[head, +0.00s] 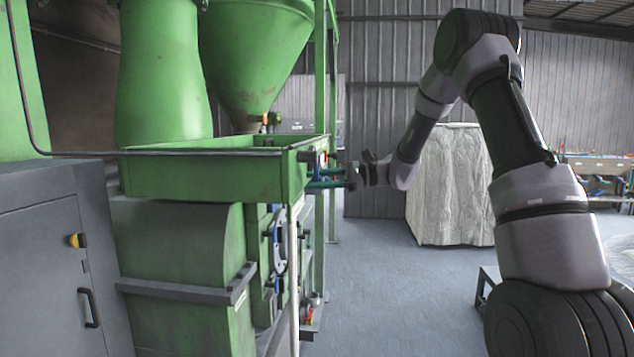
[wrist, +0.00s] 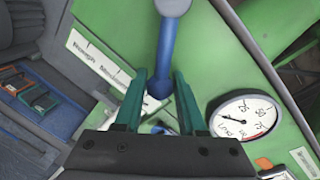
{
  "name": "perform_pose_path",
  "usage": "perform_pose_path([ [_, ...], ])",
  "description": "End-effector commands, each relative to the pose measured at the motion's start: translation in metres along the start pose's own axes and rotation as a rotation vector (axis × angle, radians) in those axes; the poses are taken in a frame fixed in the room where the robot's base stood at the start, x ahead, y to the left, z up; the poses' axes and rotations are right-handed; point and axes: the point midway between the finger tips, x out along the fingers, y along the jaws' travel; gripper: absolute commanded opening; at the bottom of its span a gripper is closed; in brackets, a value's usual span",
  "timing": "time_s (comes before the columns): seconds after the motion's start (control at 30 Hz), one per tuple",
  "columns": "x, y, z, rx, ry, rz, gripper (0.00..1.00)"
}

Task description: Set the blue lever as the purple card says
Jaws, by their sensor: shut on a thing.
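The blue lever (wrist: 165,55) crosses the upper middle of the wrist view, from a grey-blue end at the top edge to a round blue knob. My gripper (wrist: 160,90) has teal fingers on both sides of the knob and is shut on the lever. In the head view my gripper (head: 325,178) reaches left to the side of the green machine, and the lever cannot be made out clearly there. I cannot make out a purple card in either view.
A round white gauge (wrist: 242,117) with a needle sits right of my fingers. A white label strip (wrist: 98,58) lies left of the lever. Small orange and green framed items (wrist: 30,90) lie at far left. The green machine (head: 205,175) fills the left; grey floor is open beside it.

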Motion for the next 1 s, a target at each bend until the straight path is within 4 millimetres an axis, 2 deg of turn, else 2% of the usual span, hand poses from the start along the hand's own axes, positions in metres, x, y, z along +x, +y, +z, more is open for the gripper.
perform_pose_path([
  [0.27, -0.001, -0.003, 0.0, -0.004, 0.002, -0.005, 0.0],
  [0.3, -0.001, -0.003, 0.0, -0.004, 0.002, -0.005, 0.55],
  [0.33, -0.001, -0.002, 0.0, -0.004, 0.002, -0.005, 0.66],
  [0.37, -0.001, -0.002, 0.0, -0.003, 0.001, -0.005, 0.69],
  [0.73, -0.005, -0.002, 0.0, -0.001, 0.002, -0.004, 0.69],
  [0.87, -0.023, -0.002, 0.0, -0.001, 0.003, -0.006, 0.69],
  [1.0, -0.053, -0.002, -0.001, -0.001, 0.004, -0.007, 0.69],
])
